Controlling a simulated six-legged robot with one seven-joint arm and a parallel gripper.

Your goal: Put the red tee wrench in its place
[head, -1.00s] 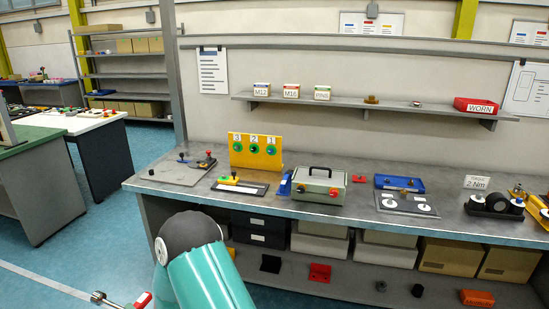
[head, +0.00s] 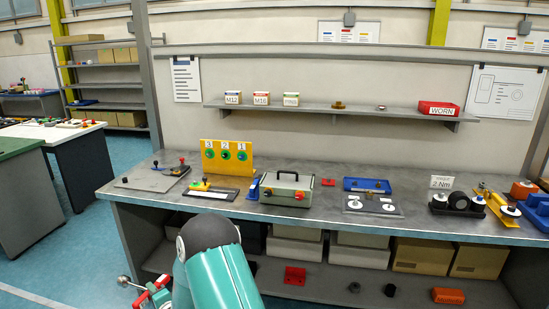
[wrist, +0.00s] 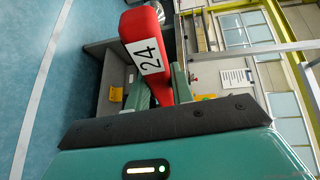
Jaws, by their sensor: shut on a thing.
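The red tee wrench (wrist: 146,52) is in my gripper (wrist: 160,88). In the wrist view its red handle bears a white label reading 24 and lies between the two green fingers, which are shut on it. In the head view, part of the wrench (head: 150,296) shows at the lower left beside my teal arm, with a round metal end (head: 123,281) pointing left. The wrench is held in front of the workbench (head: 330,222), apart from it. My arm hides most of the gripper in the head view.
On the bench stand a yellow panel (head: 227,173) numbered 3, 2, 1, a grey-green box (head: 287,189), a blue tray (head: 367,185) and a plate with white discs (head: 372,206). A wall shelf (head: 350,112) holds small boxes and a red WORN bin (head: 438,108). Bare bench shows between items.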

